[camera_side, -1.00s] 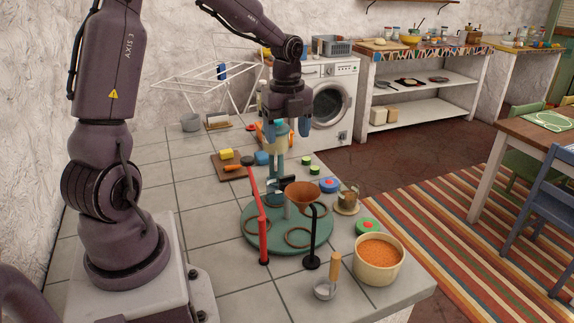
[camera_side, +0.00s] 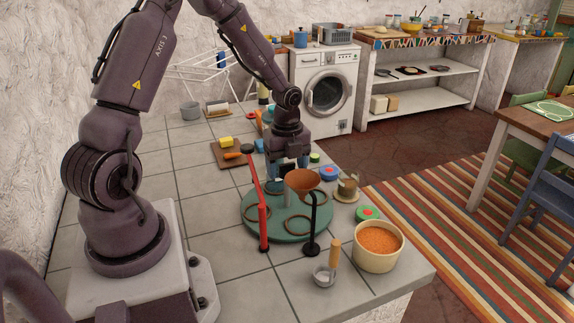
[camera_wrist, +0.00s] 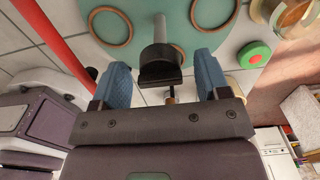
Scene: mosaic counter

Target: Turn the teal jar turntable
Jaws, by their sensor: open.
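The teal turntable (camera_side: 283,233) lies flat on the tiled counter, with several brown rings on its top. A grey post with a dark block on top rises from it; the gripper and funnel partly hide it in the side view. The wrist view shows the teal disc (camera_wrist: 184,32) and the dark block (camera_wrist: 160,75) between my fingers, with gaps on both sides. My gripper (camera_side: 288,177) points down over the back part of the turntable. Its blue fingers are open, and they also show in the wrist view (camera_wrist: 162,82). I see no jar on the turntable.
A red post (camera_side: 263,222) and a copper funnel (camera_side: 302,180) on a black stand are close in front of my gripper. A bowl of orange grains (camera_side: 378,240), a scoop (camera_side: 330,266) and a cup (camera_side: 348,187) stand to the right. A board (camera_side: 228,156) lies behind.

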